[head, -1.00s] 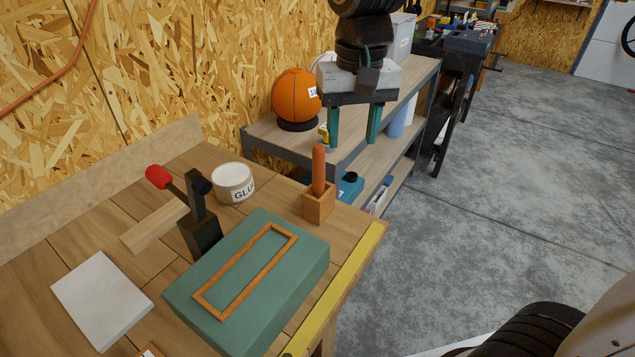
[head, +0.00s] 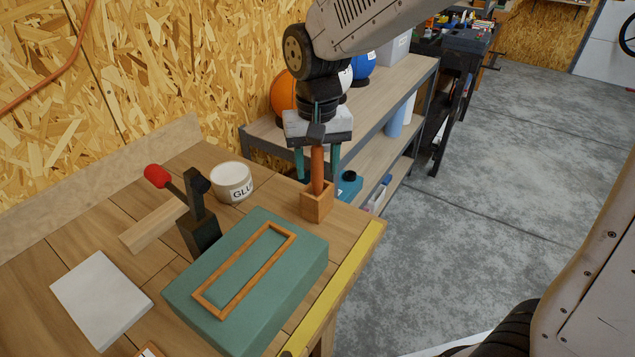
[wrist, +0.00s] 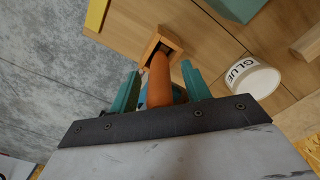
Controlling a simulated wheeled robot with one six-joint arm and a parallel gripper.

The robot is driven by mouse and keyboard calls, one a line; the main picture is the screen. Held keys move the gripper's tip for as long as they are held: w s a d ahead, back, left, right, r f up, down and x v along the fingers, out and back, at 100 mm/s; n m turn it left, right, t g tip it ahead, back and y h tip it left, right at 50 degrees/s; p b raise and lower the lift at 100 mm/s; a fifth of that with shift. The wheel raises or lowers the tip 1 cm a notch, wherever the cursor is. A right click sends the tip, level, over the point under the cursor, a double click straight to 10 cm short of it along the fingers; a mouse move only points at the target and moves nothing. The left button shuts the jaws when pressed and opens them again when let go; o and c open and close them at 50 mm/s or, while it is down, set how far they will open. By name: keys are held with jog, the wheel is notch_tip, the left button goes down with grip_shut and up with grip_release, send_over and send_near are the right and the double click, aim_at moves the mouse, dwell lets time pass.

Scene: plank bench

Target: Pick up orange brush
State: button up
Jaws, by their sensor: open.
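The orange brush (head: 317,168) stands upright in a small wooden block holder (head: 316,202) near the right edge of the bench. Its lower end is hidden inside the holder. My gripper (head: 317,176) is over it, pointing down, with its two green fingers apart on either side of the handle. In the wrist view the brush (wrist: 159,80) shows between the open fingers (wrist: 160,82), with a gap on each side. The top of the handle is close below the gripper's palm.
A glue tub (head: 233,182) stands left of the holder. A green block (head: 200,302) with a wooden frame (head: 286,237) and a dark clamp with a red handle (head: 204,228) are nearer. A shelf (head: 400,80) with balls stands behind; floor is free at right.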

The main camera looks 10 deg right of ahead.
jog(key=shift+c, duration=0.2)
grip_shut()
